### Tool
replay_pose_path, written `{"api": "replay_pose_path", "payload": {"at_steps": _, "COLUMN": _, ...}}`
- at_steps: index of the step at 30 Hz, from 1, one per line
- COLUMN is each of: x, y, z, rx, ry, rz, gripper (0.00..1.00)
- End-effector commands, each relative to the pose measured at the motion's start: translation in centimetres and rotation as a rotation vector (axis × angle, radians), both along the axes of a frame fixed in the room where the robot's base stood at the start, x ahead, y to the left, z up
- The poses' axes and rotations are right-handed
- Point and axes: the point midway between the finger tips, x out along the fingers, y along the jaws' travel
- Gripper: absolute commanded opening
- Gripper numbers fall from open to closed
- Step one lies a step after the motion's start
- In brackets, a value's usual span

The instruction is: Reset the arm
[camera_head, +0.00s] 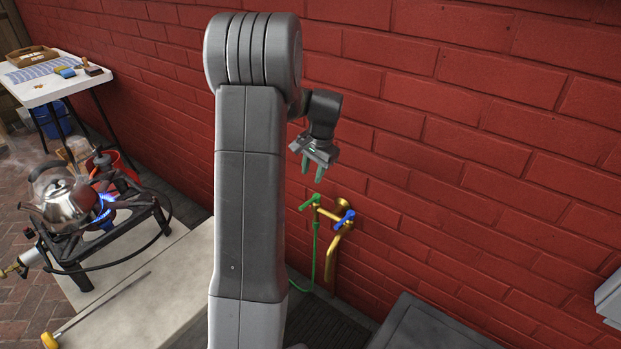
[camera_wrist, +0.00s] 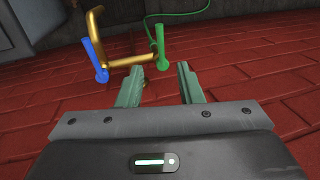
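My gripper (camera_head: 312,172) hangs at the end of my bent arm, in front of the red brick wall and above the brass tap. In the wrist view its two green fingers (camera_wrist: 160,85) stand apart with nothing between them. The brass tap (camera_head: 328,213) has a green lever and a blue lever, with a green hose running down from it. In the wrist view the tap (camera_wrist: 126,61) lies just beyond the fingertips, with the blue lever (camera_wrist: 95,55) left and the green lever (camera_wrist: 160,45) near the middle. I see no contact between the fingers and the tap.
A steaming kettle (camera_head: 62,197) sits on a lit burner stand (camera_head: 110,235) at the left. Behind it are a white table (camera_head: 50,88) and a red bucket (camera_head: 122,168). A yellow-tipped rod lies on the pale slab (camera_head: 150,305). A dark grey box (camera_head: 430,328) stands below right.

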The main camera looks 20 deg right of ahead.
Motion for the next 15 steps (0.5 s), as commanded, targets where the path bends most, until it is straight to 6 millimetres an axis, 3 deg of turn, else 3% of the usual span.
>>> {"api": "replay_pose_path", "payload": {"at_steps": 11, "x": 0.0, "y": 0.0, "z": 0.2, "rx": 0.000, "ry": 0.000, "rz": 0.000, "gripper": 0.33}}
{"api": "replay_pose_path", "payload": {"at_steps": 15, "x": 0.1, "y": 0.1, "z": -0.7, "rx": 0.001, "ry": 0.002, "rz": 0.000, "gripper": 0.33}}
